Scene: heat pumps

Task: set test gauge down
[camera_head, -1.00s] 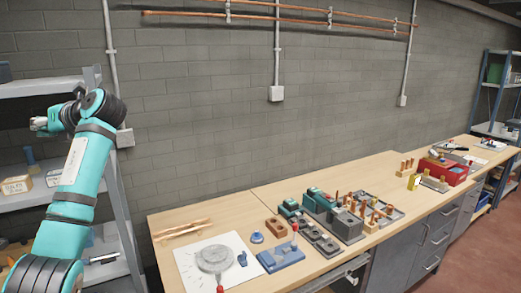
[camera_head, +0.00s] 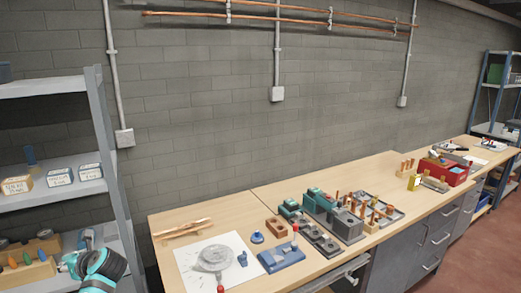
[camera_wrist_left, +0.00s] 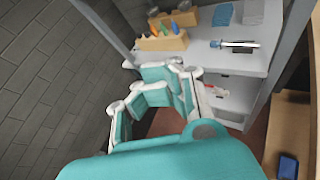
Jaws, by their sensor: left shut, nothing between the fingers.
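My left gripper (camera_head: 72,263) is low at the left in the head view, at the grey shelf unit. The wrist view shows its teal, white-edged fingers (camera_wrist_left: 158,78); they are shut with nothing between them, beside the shelf. A slim white and dark item (camera_wrist_left: 236,44) lies on that shelf, apart from the fingers; I cannot tell if it is the test gauge. On the bench, a grey round disc-like thing (camera_head: 214,258) lies on a white sheet (camera_head: 184,262); I cannot make out whether it is a gauge. My right gripper is out of view.
A wooden block with coloured pegs (camera_head: 25,272) stands on the shelf near my gripper. Labelled boxes (camera_head: 60,177) stand on the shelf above. The wooden bench (camera_head: 215,212) holds a blue fixture (camera_head: 281,257) and several tools.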

